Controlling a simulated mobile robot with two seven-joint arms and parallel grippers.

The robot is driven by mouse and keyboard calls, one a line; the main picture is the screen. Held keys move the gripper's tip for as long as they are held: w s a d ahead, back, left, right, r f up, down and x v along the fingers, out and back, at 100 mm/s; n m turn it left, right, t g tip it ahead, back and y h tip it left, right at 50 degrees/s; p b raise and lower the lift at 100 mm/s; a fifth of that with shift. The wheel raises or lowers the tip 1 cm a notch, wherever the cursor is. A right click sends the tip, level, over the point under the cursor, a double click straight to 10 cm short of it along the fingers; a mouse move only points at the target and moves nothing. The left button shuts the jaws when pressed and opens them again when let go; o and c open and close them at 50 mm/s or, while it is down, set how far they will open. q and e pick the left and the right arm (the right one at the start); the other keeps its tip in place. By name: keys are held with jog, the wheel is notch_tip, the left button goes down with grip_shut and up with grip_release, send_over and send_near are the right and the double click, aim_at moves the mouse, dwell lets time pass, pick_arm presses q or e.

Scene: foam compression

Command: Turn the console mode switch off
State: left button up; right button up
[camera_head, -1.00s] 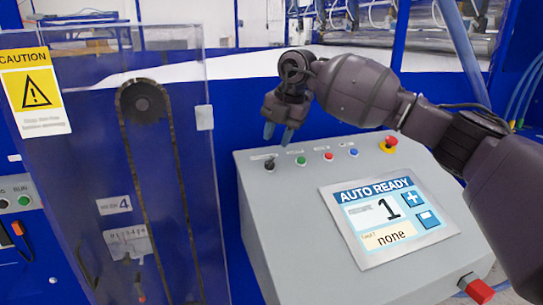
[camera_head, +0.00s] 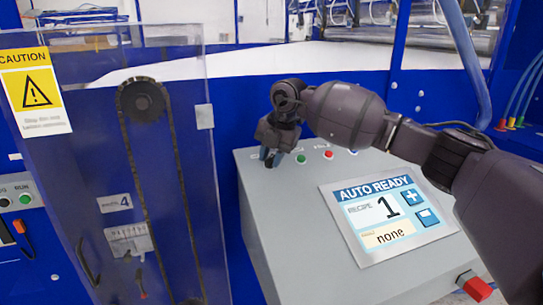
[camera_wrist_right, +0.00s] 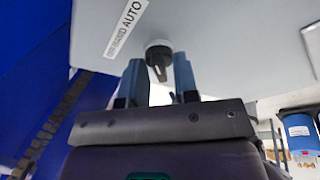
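The console (camera_head: 258,215) has a sloped grey top with a row of controls along its back edge. The mode switch (camera_wrist_right: 157,50) is a dark knob on a pale round base, beside a label reading AUTO (camera_wrist_right: 126,25). It shows between and just beyond the fingertips of my right gripper (camera_wrist_right: 157,76) in the right wrist view. The fingers are apart, one on each side of the knob; I cannot tell if they touch it. In the head view my right gripper (camera_head: 270,157) is over the switch and hides it. My left gripper is not in view.
Green (camera_head: 301,159) and red (camera_head: 328,155) buttons sit right of the gripper. A screen (camera_head: 388,214) reads AUTO READY, recipe 1, none. A red knob (camera_head: 474,286) is at the console's front right. A clear guard (camera_head: 75,160) with a caution sign stands left.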

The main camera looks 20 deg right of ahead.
jog(key=shift+c, duration=0.5)
